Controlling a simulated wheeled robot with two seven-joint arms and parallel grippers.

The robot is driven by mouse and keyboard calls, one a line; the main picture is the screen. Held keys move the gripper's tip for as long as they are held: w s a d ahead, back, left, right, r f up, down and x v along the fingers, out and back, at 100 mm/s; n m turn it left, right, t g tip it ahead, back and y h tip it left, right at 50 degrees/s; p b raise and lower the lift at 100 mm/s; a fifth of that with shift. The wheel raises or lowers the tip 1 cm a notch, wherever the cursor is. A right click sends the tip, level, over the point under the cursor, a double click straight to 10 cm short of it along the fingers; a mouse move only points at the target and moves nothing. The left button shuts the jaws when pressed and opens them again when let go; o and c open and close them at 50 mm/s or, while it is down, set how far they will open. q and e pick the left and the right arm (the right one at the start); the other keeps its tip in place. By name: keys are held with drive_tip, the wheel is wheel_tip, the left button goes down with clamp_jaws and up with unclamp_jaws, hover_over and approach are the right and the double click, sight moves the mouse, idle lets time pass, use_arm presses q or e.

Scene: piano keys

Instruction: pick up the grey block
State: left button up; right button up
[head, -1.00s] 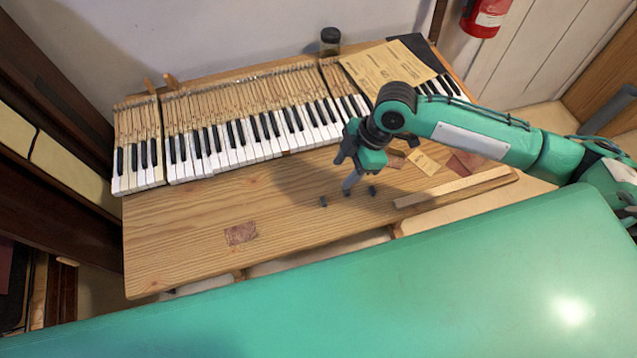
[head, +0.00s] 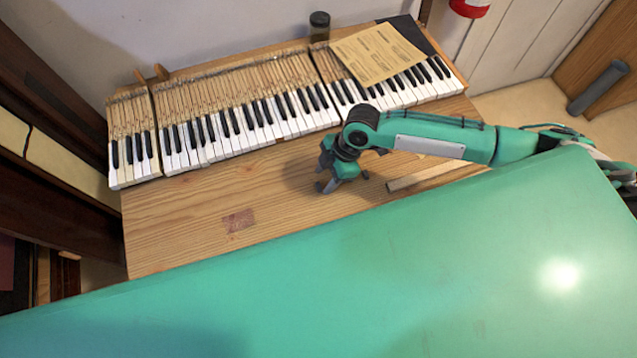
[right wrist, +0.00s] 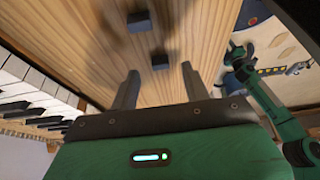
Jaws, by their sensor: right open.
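Two small dark grey blocks lie on the wooden table. In the right wrist view the nearer block (right wrist: 160,61) lies just beyond the fingertips, in line with the gap between them; the second block (right wrist: 139,21) is farther up. In the head view one block (head: 365,174) shows just right of my right gripper (head: 328,187); the other seems hidden by the gripper. My right gripper (right wrist: 160,70) is open and empty, low over the table. In the right wrist view a green arm, seemingly my left, ends in a small gripper (right wrist: 238,50); its jaws are unclear.
A piano keyboard (head: 240,125) runs along the back of the table (head: 175,235). A wooden strip (head: 430,175) lies right of the gripper. Bare table is free to the left, around a reddish patch (head: 239,220).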

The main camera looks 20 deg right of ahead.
sight(318, 187)
drive_tip(key=shift+x, duration=1.35)
drive_tip(key=shift+d, duration=0.1)
clamp_jaws()
drive_tip(key=shift+r, duration=0.1)
